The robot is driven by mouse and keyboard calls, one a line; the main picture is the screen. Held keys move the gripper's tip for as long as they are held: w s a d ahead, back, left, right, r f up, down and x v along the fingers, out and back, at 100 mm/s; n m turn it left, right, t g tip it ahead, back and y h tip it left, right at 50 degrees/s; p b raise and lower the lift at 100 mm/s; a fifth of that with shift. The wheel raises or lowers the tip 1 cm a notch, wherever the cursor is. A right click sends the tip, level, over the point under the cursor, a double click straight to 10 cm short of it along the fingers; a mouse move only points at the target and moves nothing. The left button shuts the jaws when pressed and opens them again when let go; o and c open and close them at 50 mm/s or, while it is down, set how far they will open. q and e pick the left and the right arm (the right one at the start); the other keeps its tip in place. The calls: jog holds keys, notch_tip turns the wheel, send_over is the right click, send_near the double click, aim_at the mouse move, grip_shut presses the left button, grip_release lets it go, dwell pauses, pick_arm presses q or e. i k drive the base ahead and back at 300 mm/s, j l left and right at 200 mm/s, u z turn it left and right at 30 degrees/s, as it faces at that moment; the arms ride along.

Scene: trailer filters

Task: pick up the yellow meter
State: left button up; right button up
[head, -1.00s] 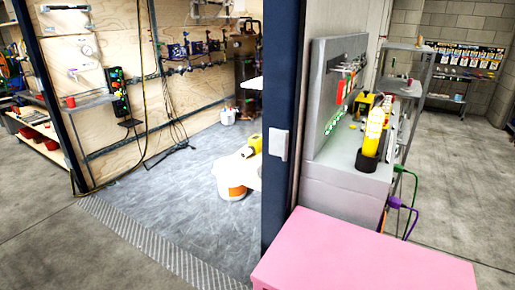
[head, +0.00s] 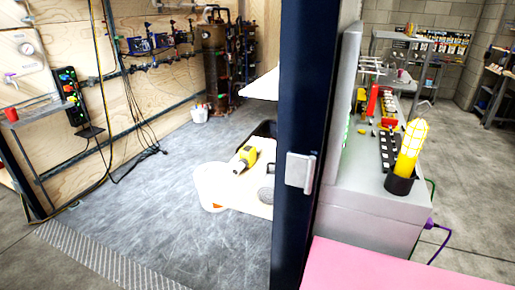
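I see several yellow things and cannot tell for certain which is the meter. A yellow handheld device with a dark end (head: 245,158) lies on a white surface (head: 255,200) inside the trailer, left of the dark door post. A small yellow object (head: 361,101) sits on the grey bench to the right, partly hidden by the bench's back panel. A yellow caged lamp (head: 411,143) stands tilted in a black cup (head: 399,184) on the near end of that bench. Neither of my grippers is in view.
The dark door post (head: 303,120) stands between the trailer and the grey bench (head: 375,205). A pink surface (head: 390,270) is close at the lower right. The trailer floor (head: 140,215) at left is clear.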

aim_at(249, 153)
jog(key=i+j+z, duration=0.3)
jog(key=i+j, duration=0.15)
jog(key=j, duration=0.2)
jog(key=i+j+z, duration=0.15)
jog(key=j, duration=0.2)
jog(key=i+j+z, duration=0.1)
jog(key=j, duration=0.3)
jog(key=i+j+z, duration=0.15)
jog(key=j, duration=0.25)
jog(key=i+j+z, duration=0.15)
jog(key=j, duration=0.3)
jog(key=i, duration=0.1)
